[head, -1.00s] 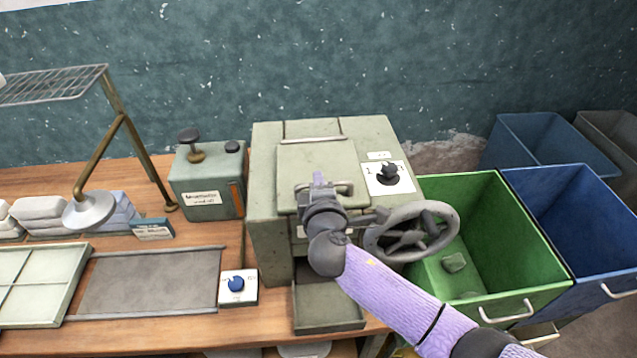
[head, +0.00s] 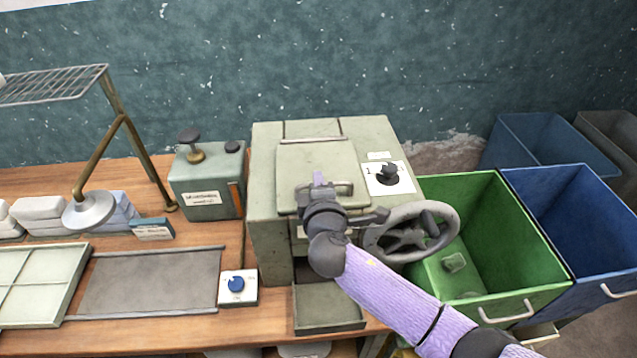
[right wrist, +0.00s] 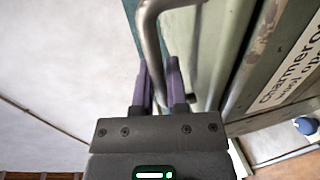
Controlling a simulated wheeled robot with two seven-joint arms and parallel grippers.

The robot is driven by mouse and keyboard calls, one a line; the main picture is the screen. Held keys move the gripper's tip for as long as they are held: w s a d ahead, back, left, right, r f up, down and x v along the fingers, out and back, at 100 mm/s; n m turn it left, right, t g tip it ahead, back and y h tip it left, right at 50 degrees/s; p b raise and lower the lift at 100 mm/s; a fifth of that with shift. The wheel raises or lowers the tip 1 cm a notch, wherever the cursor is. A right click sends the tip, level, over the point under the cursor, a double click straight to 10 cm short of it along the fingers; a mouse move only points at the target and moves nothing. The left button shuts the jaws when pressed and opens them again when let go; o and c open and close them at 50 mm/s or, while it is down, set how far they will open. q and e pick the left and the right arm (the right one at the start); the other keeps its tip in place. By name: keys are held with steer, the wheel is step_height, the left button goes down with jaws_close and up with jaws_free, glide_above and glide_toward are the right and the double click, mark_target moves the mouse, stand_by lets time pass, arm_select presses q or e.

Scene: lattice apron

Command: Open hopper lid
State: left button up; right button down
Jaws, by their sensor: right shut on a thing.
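The hopper lid (head: 316,164) is a pale green square panel lying flat and closed on top of the green machine (head: 268,226). Its metal bar handle (head: 345,187) is at the lid's front edge. My right gripper (head: 320,181) is at this handle, its arm coming in from the lower right and hiding part of the lid's front. In the right wrist view the purple fingers (right wrist: 158,80) are shut on the handle (right wrist: 150,40), one on each side of the bar. My left gripper is not in view.
A handwheel (head: 412,235) sits right of my wrist. A black knob (head: 389,174) is on the machine top. Green (head: 535,283) and blue (head: 600,270) bins stand at the right. A green canister (head: 205,180) stands left of the machine. The space above the lid looks clear.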

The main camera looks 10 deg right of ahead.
stand_by(0.4)
steer(key=r+g+p, duration=0.1)
steer(key=r+p, duration=0.1)
steer(key=p, duration=0.1)
steer(key=w+r+g+p, duration=0.1)
steer(key=p, duration=0.2)
steer(key=w+r+p, duration=0.1)
steer(key=r+p, duration=0.1)
steer(key=p, duration=0.2)
steer(key=shift+r+g, duration=0.3)
steer(key=shift+g, duration=0.1)
steer(key=shift+w+r+p, duration=0.25)
steer(key=shift+r+p, duration=0.05)
steer(key=shift+p, duration=0.15)
steer(key=shift+w+r+p, duration=0.4)
steer(key=shift+w+r, duration=1.15)
steer(key=shift+w, duration=0.1)
steer(key=c, duration=1)
jaws_free()
steer(key=shift+o, duration=0.2)
